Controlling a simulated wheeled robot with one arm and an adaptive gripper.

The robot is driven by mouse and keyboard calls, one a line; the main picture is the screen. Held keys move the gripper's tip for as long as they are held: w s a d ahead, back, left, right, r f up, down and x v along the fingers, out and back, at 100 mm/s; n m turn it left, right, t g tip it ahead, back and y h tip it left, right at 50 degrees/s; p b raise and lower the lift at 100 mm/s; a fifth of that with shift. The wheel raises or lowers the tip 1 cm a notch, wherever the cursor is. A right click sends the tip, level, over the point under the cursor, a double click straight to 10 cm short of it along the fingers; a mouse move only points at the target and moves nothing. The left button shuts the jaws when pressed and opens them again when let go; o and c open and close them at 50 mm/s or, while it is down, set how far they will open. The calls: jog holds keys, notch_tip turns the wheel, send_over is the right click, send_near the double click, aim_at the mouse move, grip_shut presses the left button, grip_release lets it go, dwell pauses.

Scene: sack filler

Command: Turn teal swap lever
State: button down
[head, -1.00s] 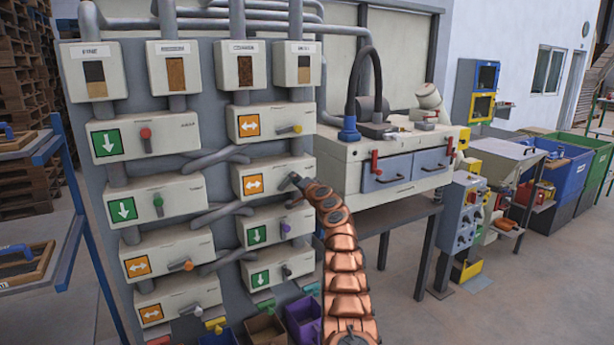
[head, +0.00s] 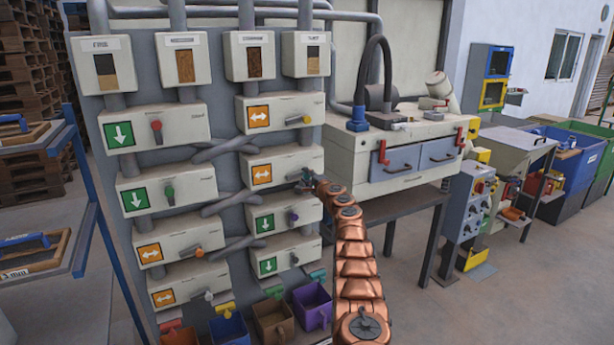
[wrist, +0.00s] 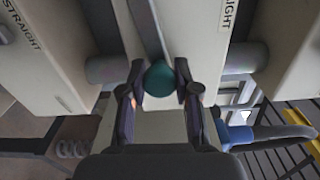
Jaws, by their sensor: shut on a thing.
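The teal lever's round knob (wrist: 160,78) sits between the two fingers of my gripper (wrist: 159,92) in the wrist view, and the fingers are shut on it. In the head view my gripper (head: 306,184) is at the lower right front of the second box down (head: 285,160) in the right column. That box shows an orange sign with a double arrow (head: 262,174). My gripper mostly hides the lever there, so its exact angle is hard to read.
Coloured bins (head: 312,306) stand at the panel's foot. A cream machine with grey drawers (head: 395,165) stands right of my arm.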

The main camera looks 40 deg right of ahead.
jog(key=shift+f, duration=0.15)
jog(key=c, duration=0.8)
grip_release()
